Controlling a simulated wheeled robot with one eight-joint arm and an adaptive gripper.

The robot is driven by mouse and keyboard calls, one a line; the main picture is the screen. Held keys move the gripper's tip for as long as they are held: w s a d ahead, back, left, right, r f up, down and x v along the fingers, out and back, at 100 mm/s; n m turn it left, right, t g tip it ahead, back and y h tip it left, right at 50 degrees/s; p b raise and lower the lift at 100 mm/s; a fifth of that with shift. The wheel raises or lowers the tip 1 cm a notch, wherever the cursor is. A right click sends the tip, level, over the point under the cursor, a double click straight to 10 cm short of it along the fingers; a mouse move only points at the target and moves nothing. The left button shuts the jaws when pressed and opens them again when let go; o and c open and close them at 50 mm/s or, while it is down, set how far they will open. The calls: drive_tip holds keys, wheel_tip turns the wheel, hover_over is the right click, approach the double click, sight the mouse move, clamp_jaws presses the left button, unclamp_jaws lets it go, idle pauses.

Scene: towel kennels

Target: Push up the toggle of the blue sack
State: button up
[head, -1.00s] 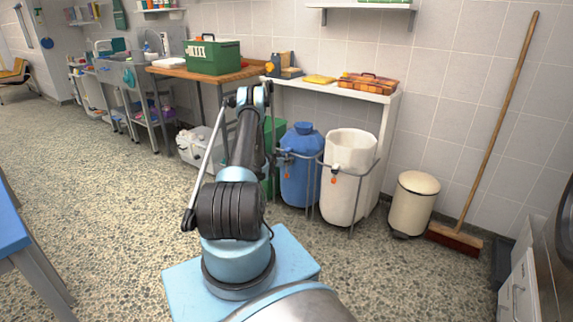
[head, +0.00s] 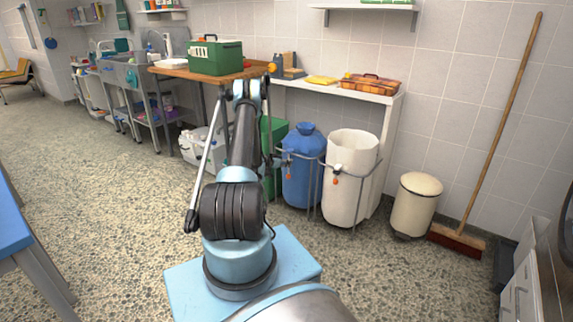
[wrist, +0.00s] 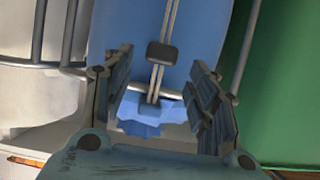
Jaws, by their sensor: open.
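The blue sack (head: 303,180) hangs in a metal frame below the wall shelf, its gathered top upward. In the wrist view the blue sack (wrist: 205,25) fills the middle, with its gathered end (wrist: 140,128) toward the bottom of the picture. Two pale cord strands run along it through a dark toggle (wrist: 162,52). My gripper (wrist: 162,62) is open, one finger on each side of the toggle, with gaps between. I cannot tell whether anything touches the toggle. In the head view my arm largely hides the gripper.
A white sack (head: 350,155) in a frame stands right of the blue one; a green sack (head: 276,135) stands left, partly behind my arm. A cream bin (head: 415,205) and a broom (head: 500,130) are farther right. The speckled floor in front is clear.

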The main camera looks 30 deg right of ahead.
drive_tip(key=v, duration=0.6)
drive_tip(key=shift+a, duration=0.3)
drive_tip(key=shift+s+r, duration=0.1)
